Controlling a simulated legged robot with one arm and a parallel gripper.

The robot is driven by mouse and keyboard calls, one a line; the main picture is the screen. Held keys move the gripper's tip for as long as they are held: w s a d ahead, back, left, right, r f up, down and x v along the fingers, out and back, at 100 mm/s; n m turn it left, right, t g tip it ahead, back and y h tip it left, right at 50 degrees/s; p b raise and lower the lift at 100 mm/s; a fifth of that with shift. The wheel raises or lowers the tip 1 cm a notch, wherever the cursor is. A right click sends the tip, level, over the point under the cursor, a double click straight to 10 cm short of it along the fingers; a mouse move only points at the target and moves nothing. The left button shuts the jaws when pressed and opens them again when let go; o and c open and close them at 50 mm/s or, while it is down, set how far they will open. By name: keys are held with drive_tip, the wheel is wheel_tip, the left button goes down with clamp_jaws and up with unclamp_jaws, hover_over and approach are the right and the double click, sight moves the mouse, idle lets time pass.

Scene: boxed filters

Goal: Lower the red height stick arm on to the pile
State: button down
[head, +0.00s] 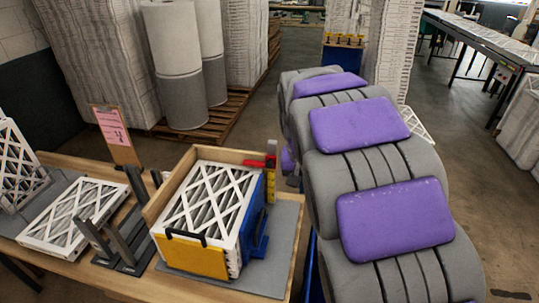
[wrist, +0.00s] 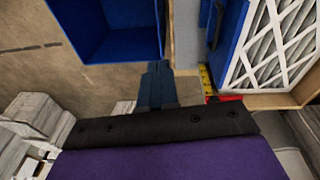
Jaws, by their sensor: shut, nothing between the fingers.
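The red height stick arm (head: 256,163) sits on an upright yellow stick (head: 271,188) at the back right corner of the pile. It points left over the pile's edge; I cannot tell whether it touches. The pile of white-framed filters (head: 208,196) stands in a wooden-backed box with a yellow front and blue side. In the wrist view the red arm (wrist: 228,98) and yellow stick (wrist: 206,78) show beyond my wrist's dark edge. My gripper (wrist: 155,68) is shut and empty, left of the stick and apart from it. It is not clearly seen in the head view.
A blue bin (wrist: 105,32) lies close by my gripper in the wrist view. On the bench are a loose filter (head: 72,215), dark upright posts (head: 120,240) and a pink sign (head: 113,130). Wrapped rolls (head: 178,65) stand on a pallet behind.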

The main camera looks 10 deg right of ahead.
drive_tip(key=w+t+p, duration=0.1)
drive_tip(key=w+p, duration=0.2)
drive_tip(key=w, duration=1.1)
drive_tip(key=t+p, duration=0.2)
hover_over(270, 166)
drive_tip(key=shift+m+y, duration=0.3)
drive_tip(key=shift+m, duration=0.1)
drive_tip(key=f, duration=1.3)
drive_tip(key=shift+s+f, duration=0.25)
drive_tip(key=shift+f, duration=0.05)
drive_tip(key=shift+a+f, duration=0.1)
drive_tip(key=shift+f, duration=0.15)
drive_tip(key=shift+w+f, duration=0.1)
drive_tip(key=shift+f, duration=1.75)
drive_tip(key=shift+r, duration=0.25)
